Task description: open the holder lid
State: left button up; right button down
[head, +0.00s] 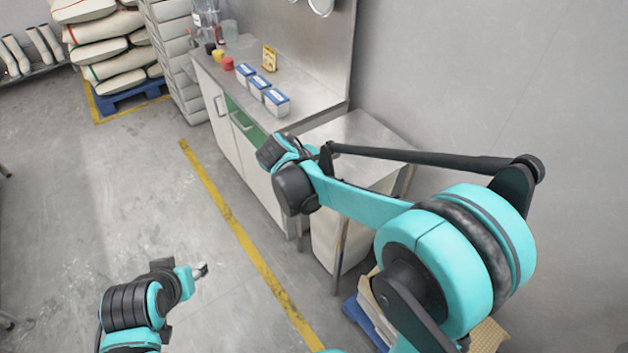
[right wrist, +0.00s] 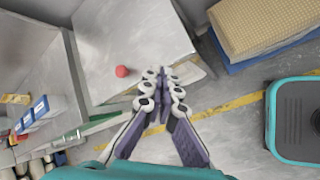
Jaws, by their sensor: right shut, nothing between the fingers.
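In the right wrist view, a small red round knob (right wrist: 122,71) sits on a pale steel top (right wrist: 135,30), near its edge. This may belong to the holder lid, but I cannot tell for sure. My right gripper (right wrist: 163,76) is shut and empty, its fingertips just right of the knob in the picture, apart from it. In the head view, the steel-topped stand (head: 362,130) is partly covered by my right arm, and the knob and right fingers are hidden. My left gripper (head: 203,270) is low over the floor, far from the stand; its finger opening is too small to judge.
A long steel counter (head: 310,92) beside the stand holds blue-and-white boxes (head: 276,101), a red item (head: 228,63) and a yellow card. A pallet (head: 352,308) with stacked brown material lies low by the stand. The floor at left is open.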

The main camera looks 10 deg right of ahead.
jog(key=w+a+f+n+h+b, duration=0.1)
jog(key=w+a+f+n+h, duration=0.3)
jog(key=f, duration=0.4)
jog(key=w+a+f+n+h+b, duration=0.2)
jog(key=w+a+f+n, duration=0.3)
jog(key=f, duration=0.4)
jog(key=r+b+x, duration=0.1)
jog(key=b+x, duration=0.3)
jog(key=x, duration=0.7)
jog(key=shift+t, duration=0.3)
jog(key=r, duration=0.4)
jog(key=shift+a+r, duration=0.1)
jog(key=shift+a, duration=0.2)
